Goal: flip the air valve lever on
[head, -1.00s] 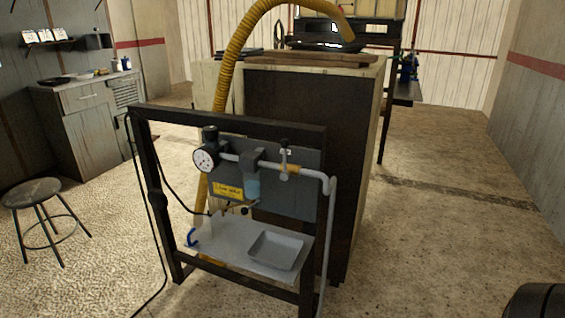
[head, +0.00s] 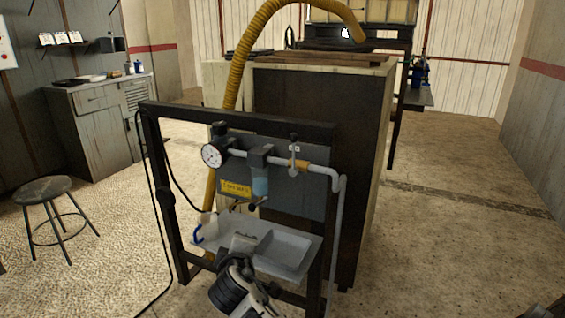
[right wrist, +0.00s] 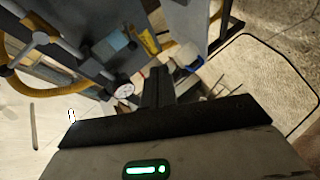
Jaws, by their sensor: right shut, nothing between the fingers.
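The air valve lever (head: 294,150) stands upright on the horizontal pipe, across the pipe's line, with a dark knob on top. It sits right of the filter bowl (head: 260,182) and beside a yellow-orange pipe section. My right gripper (head: 243,242) is low in front of the rack, over the grey tray area and well below and left of the lever. In the right wrist view its fingers (right wrist: 157,84) are together and empty. My left gripper is not in view.
The dark rack frame (head: 240,114) holds the pipe, a round gauge (head: 211,155) and a grey shelf with a tray (head: 285,251). A yellow hose (head: 236,72) arches behind. A stool (head: 44,190) stands at left.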

